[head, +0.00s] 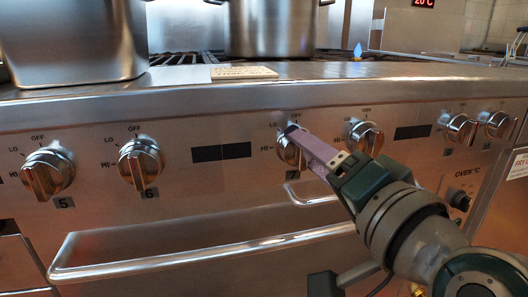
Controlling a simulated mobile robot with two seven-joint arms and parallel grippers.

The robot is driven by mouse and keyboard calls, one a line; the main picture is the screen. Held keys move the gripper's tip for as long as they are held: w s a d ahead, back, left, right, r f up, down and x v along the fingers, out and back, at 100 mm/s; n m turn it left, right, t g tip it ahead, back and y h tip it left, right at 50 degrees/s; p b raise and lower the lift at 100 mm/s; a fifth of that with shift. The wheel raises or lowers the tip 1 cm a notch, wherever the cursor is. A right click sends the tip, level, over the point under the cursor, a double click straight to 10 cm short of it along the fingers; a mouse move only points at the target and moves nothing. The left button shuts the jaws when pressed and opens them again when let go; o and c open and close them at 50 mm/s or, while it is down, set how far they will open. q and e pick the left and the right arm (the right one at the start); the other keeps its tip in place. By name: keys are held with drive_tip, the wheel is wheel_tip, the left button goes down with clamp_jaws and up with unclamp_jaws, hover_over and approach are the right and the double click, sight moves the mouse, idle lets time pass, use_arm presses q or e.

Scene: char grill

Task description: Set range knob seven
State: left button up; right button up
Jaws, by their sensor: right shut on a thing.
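The metal range knob (284,152) beside the purple gripper fingers sits on the front panel, third from the left. The knob's pointer angle cannot be told. My left gripper is not in view.
Knob 5 (47,174), knob 6 (140,162) and another knob (365,137) flank it. A long oven handle (200,252) juts out below. A pot (270,28) and a steel container (70,40) stand on top. A blue flame (357,51) shows behind.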

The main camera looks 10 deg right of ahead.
drive_tip(key=shift+r+n+p, duration=0.1)
drive_tip(key=shift+n+p, duration=0.2)
drive_tip(key=shift+p, duration=0.15)
drive_tip(key=shift+c, duration=0.2)
drive_tip(key=shift+a+r+n+g+h+p, duration=0.1)
drive_tip(key=shift+n+g+h+p, duration=0.15)
drive_tip(key=shift+n+p, duration=1.7)
drive_tip(key=shift+a+r+n+g+h+p, duration=0.15)
drive_tip(key=shift+n+g+p, duration=0.1)
drive_tip(key=shift+n+p, duration=1.7)
drive_tip(key=shift+d+f, duration=0.1)
drive_tip(key=shift+f, duration=0.1)
drive_tip(key=o, duration=1.4)
drive_tip(key=shift+c, duration=0.2)
